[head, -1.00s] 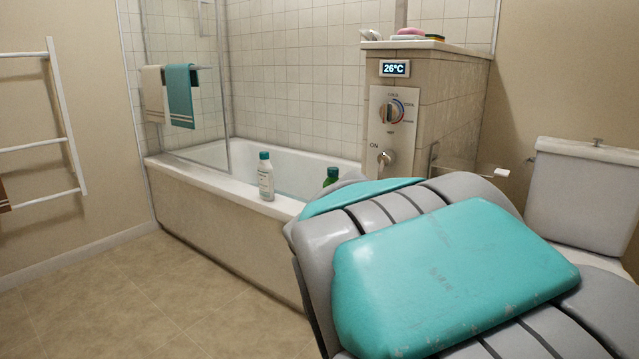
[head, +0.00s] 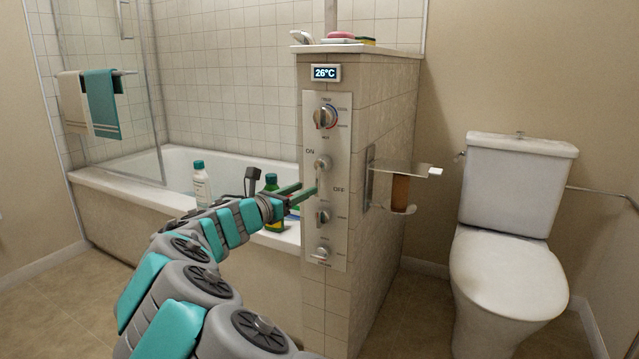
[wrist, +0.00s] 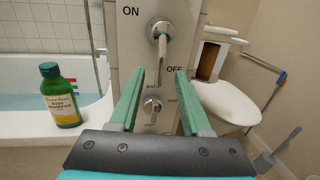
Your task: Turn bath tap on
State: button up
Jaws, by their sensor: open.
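The control panel (head: 337,225) is on the end of a tiled pillar beside the bath. Its metal lever tap (head: 323,163) sits between the words ON at upper left and OFF at lower right. In the wrist view the lever (wrist: 161,30) hangs down from its round hub. My gripper (head: 306,191) is at the panel, just below the hub. In the wrist view my gripper (wrist: 159,73) is open, its two green fingers either side of the lever's lower end. Whether they touch it cannot be told. The bath (head: 120,180) is behind my arm, partly hidden.
Other knobs sit above (head: 324,118) and below the lever. A 26°C display (head: 325,73) tops the panel. A green bottle (wrist: 60,95) and a white bottle (head: 201,185) stand on the bath rim. A paper holder (head: 400,172) juts from the pillar's right side, near the toilet (head: 510,260).

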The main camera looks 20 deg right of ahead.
aim_at(316, 184)
jog(key=shift+x, duration=3.2)
jog(key=shift+s, duration=0.1)
grip_shut()
